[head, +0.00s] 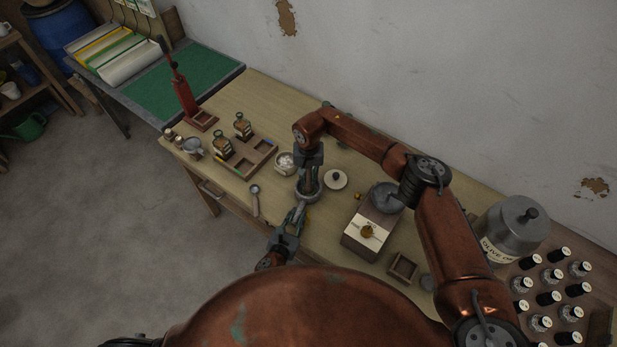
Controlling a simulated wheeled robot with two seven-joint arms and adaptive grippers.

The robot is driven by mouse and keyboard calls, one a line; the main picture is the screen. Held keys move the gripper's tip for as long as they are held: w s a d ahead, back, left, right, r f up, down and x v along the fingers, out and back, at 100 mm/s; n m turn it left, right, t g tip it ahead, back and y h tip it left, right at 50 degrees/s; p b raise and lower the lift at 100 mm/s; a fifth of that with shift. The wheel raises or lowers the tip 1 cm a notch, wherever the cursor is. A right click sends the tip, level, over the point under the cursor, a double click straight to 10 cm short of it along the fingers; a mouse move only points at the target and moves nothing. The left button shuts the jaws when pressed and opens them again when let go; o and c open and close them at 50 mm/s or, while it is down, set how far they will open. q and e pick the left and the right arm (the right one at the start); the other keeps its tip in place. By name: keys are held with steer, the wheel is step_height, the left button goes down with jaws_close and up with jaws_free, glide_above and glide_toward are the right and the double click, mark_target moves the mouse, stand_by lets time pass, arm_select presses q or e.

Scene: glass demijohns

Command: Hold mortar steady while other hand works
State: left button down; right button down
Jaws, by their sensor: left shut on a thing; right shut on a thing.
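The grey mortar (314,194) stands on the wooden workbench, at about the middle of the head view. My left gripper (300,208) comes from below and is shut on the near side of the mortar's rim. My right gripper (309,177) is above the mortar, pointing down, and is shut on what looks like the pestle, which goes down into the bowl. The fingers hide most of the pestle and the inside of the mortar.
Close by are a white-filled jar (284,163), a round lid (336,180), a spoon (255,200) and a scale (372,232). A wooden rack (243,158) and a red press (184,98) stand left. A large metal canister (513,232) and several dark-capped bottles (547,297) stand right.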

steer(key=shift+f, duration=0.4)
steer(key=shift+s+d, duration=0.25)
steer(key=shift+d, duration=0.05)
steer(key=shift+w+a, duration=0.25)
steer(key=shift+a, duration=0.05)
steer(key=shift+r, duration=0.7)
steer(key=shift+f, duration=0.1)
